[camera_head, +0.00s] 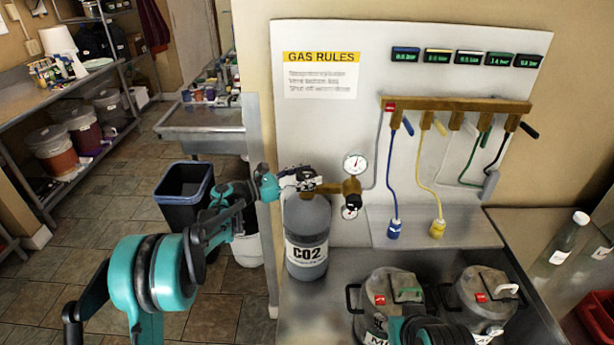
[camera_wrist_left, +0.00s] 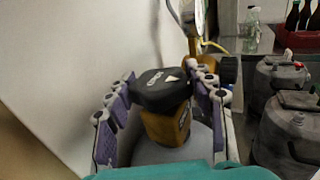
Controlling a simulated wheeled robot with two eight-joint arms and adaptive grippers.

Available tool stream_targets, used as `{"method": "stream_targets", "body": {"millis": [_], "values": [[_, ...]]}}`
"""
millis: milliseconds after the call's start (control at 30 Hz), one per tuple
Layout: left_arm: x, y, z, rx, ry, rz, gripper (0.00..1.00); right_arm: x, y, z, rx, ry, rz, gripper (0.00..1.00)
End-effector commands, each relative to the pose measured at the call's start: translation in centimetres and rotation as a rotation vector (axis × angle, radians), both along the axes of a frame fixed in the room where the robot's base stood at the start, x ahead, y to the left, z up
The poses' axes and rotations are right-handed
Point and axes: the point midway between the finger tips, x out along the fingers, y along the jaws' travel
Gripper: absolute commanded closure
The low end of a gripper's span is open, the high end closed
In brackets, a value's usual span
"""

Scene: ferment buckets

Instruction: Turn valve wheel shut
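The valve wheel (camera_wrist_left: 161,90) is a black knob with a white mark on top, on a brass valve body (camera_wrist_left: 166,125). It tops the grey CO2 cylinder (camera_head: 307,236), which stands upright by the wall board. My left gripper (camera_head: 300,179) is at the cylinder's top and hides the wheel in the head view. In the left wrist view, its two purple-padded fingers (camera_wrist_left: 163,92) lie on either side of the wheel and appear to touch it. My right gripper is out of view.
A pressure gauge (camera_head: 355,164) and brass regulator (camera_head: 352,188) sit just right of the valve. Two metal kegs (camera_head: 390,300) (camera_head: 486,295) stand on the counter. A hose manifold (camera_head: 455,104) hangs on the board. A black bin (camera_head: 184,193) stands on the floor behind my left arm.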

Motion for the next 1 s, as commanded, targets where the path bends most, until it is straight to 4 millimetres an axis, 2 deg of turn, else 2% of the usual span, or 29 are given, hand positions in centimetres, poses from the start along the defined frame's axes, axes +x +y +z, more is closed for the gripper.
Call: {"method": "stream_targets", "body": {"millis": [67,367,467,567,800,1000], "values": [[0.0,0.0,0.0,0.000,0.000,0.000,0.27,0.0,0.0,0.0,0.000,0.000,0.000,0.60],[0.0,0.1,0.0,0.001,0.000,0.000,0.27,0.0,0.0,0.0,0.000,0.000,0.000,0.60],[-0.3,0.7,0.0,0.001,0.000,0.002,0.27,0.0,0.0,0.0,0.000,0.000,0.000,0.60],[-1.0,2.1,0.0,0.001,0.000,0.003,0.27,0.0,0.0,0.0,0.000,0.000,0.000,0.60],[-3.3,6.9,0.0,0.001,0.000,0.003,0.27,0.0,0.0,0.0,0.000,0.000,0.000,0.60],[-4.7,9.8,-0.1,0.000,0.000,0.002,0.27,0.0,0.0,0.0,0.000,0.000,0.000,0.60]]}}
